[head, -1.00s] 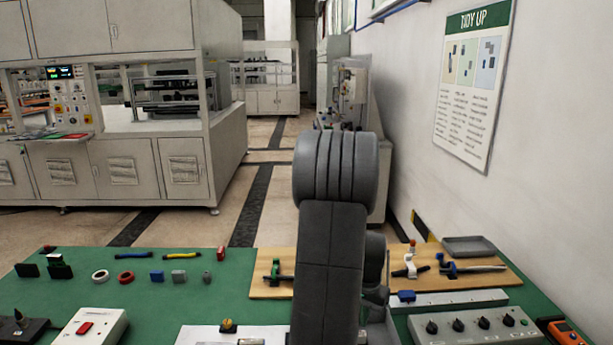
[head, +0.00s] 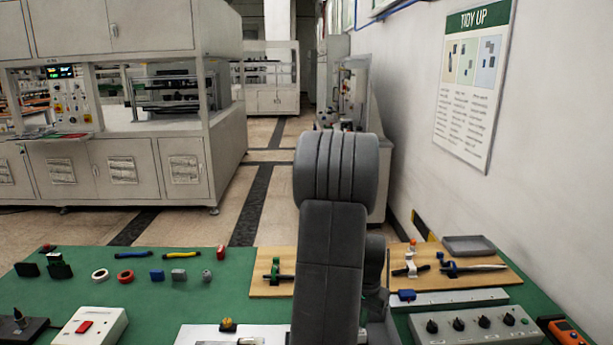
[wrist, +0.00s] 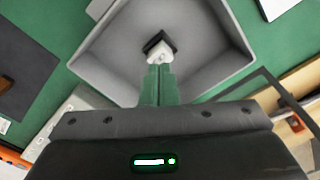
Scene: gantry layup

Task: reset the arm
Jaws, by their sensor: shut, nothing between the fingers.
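My gripper (wrist: 158,72) shows in the wrist view as two green fingers, shut together with nothing between them. It points down over a grey open tray (wrist: 110,75). A small black and white object (wrist: 160,48) shows just beyond the fingertips, against the tray floor; I cannot tell its exact kind or its distance from the tips. In the head view my grey arm rises in the middle foreground, and my gripper is out of sight there.
The green bench (head: 150,295) holds a wooden board (head: 268,288) with clamps, a white switch box (head: 91,327), a knob panel (head: 475,326) and an orange meter (head: 565,333). A shallow grey tray (head: 468,245) lies at the back right. The wall is close on the right.

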